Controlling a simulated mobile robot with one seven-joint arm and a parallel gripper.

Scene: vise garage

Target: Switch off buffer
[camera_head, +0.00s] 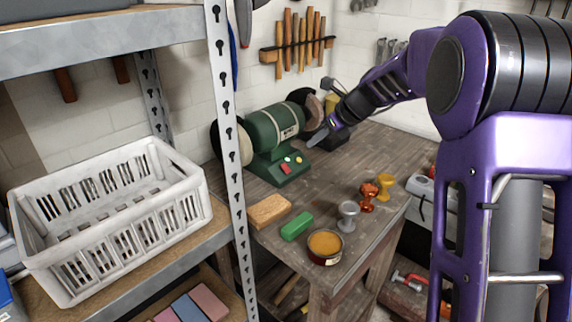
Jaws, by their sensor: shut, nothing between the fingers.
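The buffer (262,132) is a green bench machine on the wooden workbench, with a pale wheel at its left end and darker wheels at its right. Its base front carries a red switch (286,169) and small light-coloured buttons or lamps to the right of it. My gripper (315,140) is shut and empty. It appears just right of the buffer's body and above the switch level, pointing down and left. A gap to the switch shows in the picture; the exact depth is hard to tell. Whether the wheels spin cannot be told.
On the workbench (335,180) lie a tan block (268,210), a green bar (297,226), a round tin (325,247) and several small stamp-like pieces. A metal shelf post (228,120) and white crate (110,215) stand at left. The bench before the switch is clear.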

